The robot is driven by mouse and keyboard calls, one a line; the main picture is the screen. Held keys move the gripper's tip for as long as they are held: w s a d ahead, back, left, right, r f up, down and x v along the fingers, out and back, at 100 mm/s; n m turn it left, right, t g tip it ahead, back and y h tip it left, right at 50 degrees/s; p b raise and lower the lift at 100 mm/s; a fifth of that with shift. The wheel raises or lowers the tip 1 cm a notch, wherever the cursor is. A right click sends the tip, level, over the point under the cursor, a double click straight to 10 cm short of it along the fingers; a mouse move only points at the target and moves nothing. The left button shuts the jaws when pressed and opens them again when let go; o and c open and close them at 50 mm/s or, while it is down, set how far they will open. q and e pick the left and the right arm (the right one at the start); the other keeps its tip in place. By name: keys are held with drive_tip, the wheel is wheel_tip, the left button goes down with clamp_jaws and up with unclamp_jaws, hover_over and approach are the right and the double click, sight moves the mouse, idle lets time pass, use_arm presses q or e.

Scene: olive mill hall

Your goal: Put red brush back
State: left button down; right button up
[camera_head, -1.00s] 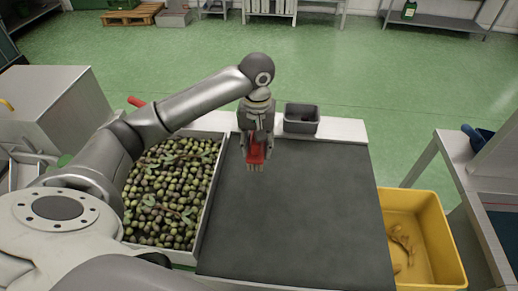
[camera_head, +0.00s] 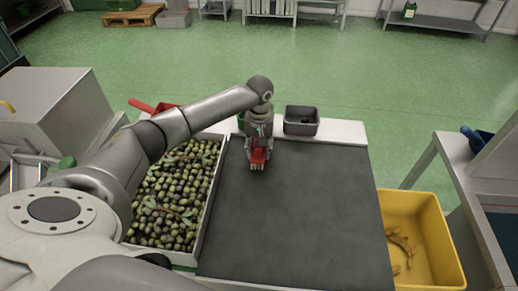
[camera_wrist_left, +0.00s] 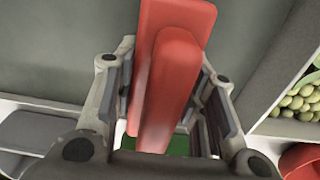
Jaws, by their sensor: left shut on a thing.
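The red brush (camera_head: 258,157) hangs bristles-down from my left gripper (camera_head: 259,146), over the far left part of the dark grey mat (camera_head: 300,210). In the left wrist view the red brush (camera_wrist_left: 172,70) lies between the two fingers of the left gripper (camera_wrist_left: 165,85), which is shut on it. The pale bristles show in the head view but not in the wrist view. I cannot tell whether they touch the mat. My right gripper is not in view.
A small grey bin (camera_head: 301,128) stands at the table's far edge, right of the gripper. A tray of olives (camera_head: 208,205) lies left of the mat. A red object (camera_head: 147,106) is behind the tray. A yellow crate (camera_head: 440,240) stands at right. Most of the mat is clear.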

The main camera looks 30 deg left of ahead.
use_arm(q)
drive_tip(key=shift+f, duration=0.3)
drive_tip(key=shift+f, duration=0.1)
drive_tip(key=c, duration=0.9)
unclamp_jaws()
wheel_tip(320, 180, up, 12)
drive_tip(key=shift+r+b, duration=0.15)
drive_tip(key=shift+b, duration=0.15)
